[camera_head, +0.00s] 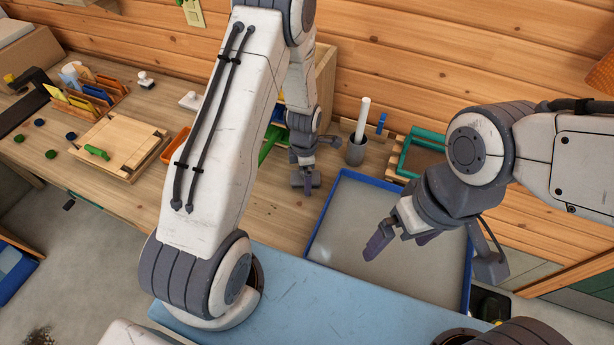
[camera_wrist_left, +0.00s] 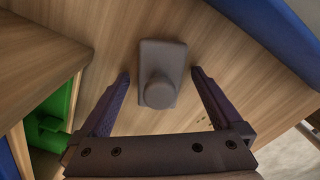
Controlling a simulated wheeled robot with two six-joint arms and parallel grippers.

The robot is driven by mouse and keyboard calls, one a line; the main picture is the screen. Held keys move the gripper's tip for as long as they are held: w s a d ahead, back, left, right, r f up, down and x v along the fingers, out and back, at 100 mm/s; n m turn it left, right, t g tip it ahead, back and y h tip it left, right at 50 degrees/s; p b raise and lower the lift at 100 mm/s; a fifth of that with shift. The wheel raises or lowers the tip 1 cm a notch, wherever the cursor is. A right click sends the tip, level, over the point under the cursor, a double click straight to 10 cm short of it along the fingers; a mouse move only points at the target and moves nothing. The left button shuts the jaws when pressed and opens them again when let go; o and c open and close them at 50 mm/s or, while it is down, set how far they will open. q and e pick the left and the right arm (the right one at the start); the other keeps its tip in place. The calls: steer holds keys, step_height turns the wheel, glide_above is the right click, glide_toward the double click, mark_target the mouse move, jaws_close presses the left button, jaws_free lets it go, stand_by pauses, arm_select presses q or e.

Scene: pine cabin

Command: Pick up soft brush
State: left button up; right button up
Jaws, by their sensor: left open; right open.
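A dark grey rectangular block with a round knob (camera_wrist_left: 160,75) lies on the wooden tabletop in the left wrist view. It may be the soft brush seen from above, but no bristles show. My left gripper (camera_wrist_left: 160,76) is open, with one finger on each side of the block and a gap to both. In the head view my left gripper (camera_head: 307,186) is low over the bench, left of the blue-rimmed tray, partly hidden by its own wrist. My right gripper (camera_head: 399,246) is open and empty above the tray.
The blue-rimmed grey tray (camera_head: 336,215) lies right of the left gripper. A wooden board (camera_head: 117,143) lies farther left.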

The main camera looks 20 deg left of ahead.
arm_select(q)
steer(key=shift+f, duration=0.2)
jaws_close()
steer(key=shift+r+b, duration=1)
steer(key=shift+r, duration=4.05)
